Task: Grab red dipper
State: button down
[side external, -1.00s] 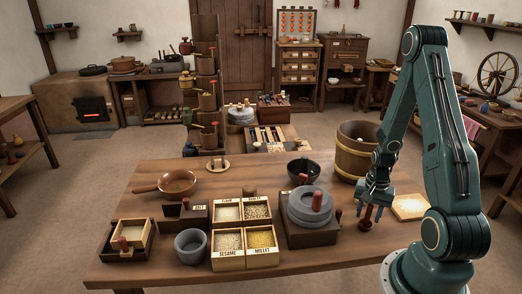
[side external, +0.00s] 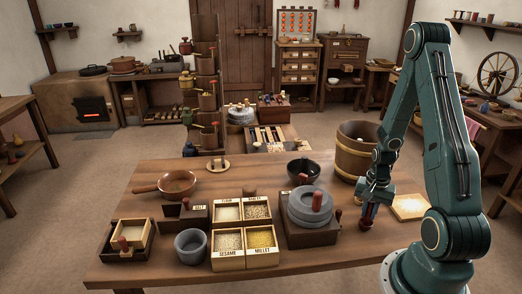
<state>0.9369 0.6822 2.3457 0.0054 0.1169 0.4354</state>
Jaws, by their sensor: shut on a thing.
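My gripper (side external: 370,207) points down over the right part of the wooden table. It is shut on the red dipper (side external: 367,222), whose dark red lower part shows below the fingers, close to the tabletop. The fingers hide much of the dipper. I cannot tell whether it touches the table.
The stone quern (side external: 309,206) stands on its wooden base just left of my gripper. Grain boxes (side external: 243,248) and a grey stone bowl (side external: 191,246) stand further left. The table's front right is bare.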

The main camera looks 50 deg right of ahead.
notch_tip(320, 180, up, 19)
dwell(0.9)
jog(key=shift+r, duration=0.1)
dwell(0.4)
